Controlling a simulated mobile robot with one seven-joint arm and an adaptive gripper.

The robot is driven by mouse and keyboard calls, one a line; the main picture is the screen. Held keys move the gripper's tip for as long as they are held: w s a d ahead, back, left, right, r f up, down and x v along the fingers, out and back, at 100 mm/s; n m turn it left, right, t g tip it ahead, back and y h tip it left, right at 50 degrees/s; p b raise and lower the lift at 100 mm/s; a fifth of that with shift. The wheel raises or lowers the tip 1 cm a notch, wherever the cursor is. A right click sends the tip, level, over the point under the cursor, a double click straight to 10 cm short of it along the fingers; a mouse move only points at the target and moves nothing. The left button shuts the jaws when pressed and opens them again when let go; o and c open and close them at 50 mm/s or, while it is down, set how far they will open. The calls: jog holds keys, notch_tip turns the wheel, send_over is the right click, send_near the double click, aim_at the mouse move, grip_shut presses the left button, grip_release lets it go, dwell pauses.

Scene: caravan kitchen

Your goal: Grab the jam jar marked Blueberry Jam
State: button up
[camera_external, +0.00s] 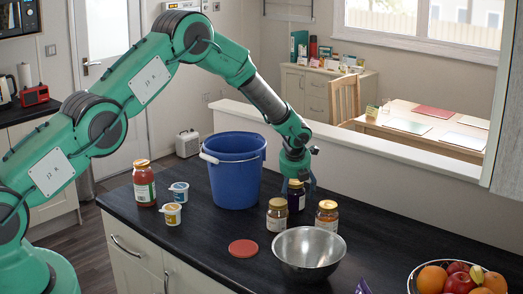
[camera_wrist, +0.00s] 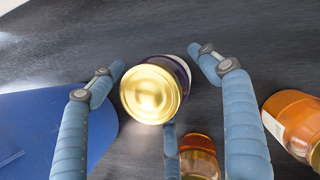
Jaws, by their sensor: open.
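A dark purple jar (camera_external: 296,196) with a gold lid stands on the black counter, just right of the blue bucket. Its label is too small to read; by colour it fits blueberry jam. My gripper (camera_external: 299,178) is directly above and around its top, pointing down. In the wrist view, the jar's gold lid (camera_wrist: 150,94) lies between my open blue fingers (camera_wrist: 163,72), nearer the left one. I see no clear contact. Two amber jars stand close by: one at front left (camera_external: 277,215), one at right (camera_external: 327,217).
The blue bucket (camera_external: 233,172) stands close to the left of my gripper. A metal bowl (camera_external: 309,254) is in front of the jars. A red jar (camera_external: 144,185), two small tubs and a red disc (camera_external: 243,248) are further left. A fruit bowl is at far right.

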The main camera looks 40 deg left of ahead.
dwell(0.5)
jog(key=shift+r, duration=0.1)
jog(key=c, duration=1.6)
jog(key=shift+w+r, duration=0.1)
jog(key=shift+r, duration=4.9)
